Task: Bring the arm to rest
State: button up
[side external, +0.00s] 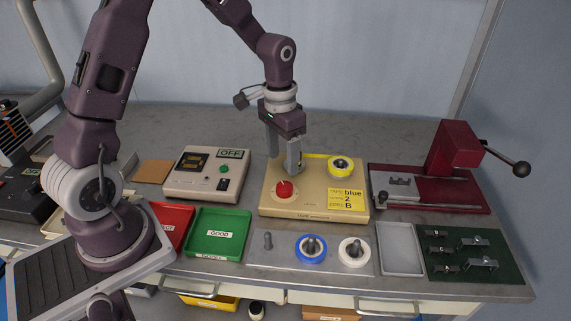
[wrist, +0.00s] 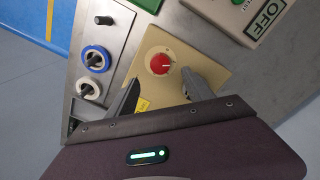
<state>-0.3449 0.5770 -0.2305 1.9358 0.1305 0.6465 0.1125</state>
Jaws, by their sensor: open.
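My gripper (side external: 293,158) hangs fingers-down over the back of the cream coil winder box (side external: 275,201). Its two fingers also show in the wrist view (wrist: 163,92), spread apart with nothing between them. The winder has a red knob (side external: 284,190), seen in the wrist view (wrist: 160,64) just ahead of the fingers. A yellow spool (side external: 341,166) sits on the winder's back right, with a yellow strip running left from it towards my fingers. A yellow label reading "blue 2 B" is on the winder's front right. Whether a finger touches the winder or the strip, I cannot tell.
A meter box (side external: 207,174) marked OFF stands left of the winder. Green (side external: 219,233) and red (side external: 176,222) trays lie at front left. Blue (side external: 311,248) and white (side external: 355,252) spools stand on pegs in front. A dark red press (side external: 450,160) and a green board (side external: 470,254) are at right.

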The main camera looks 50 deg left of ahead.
jog(key=s+d+r+t+y, duration=0.15)
jog(key=s+r, duration=0.35)
jog(key=r, duration=0.5)
jog(key=s+d+r+t, duration=0.2)
jog(key=s+r, duration=0.2)
jog(key=s, duration=0.4)
jog(key=s+d+r+t, duration=0.2)
jog(key=s+r, duration=0.2)
jog(key=s, duration=0.5)
jog(key=shift+r+n+h, duration=0.15)
jog(key=shift+n+h, duration=0.25)
jog(key=shift+h, duration=0.05)
jog(key=shift+d, duration=0.1)
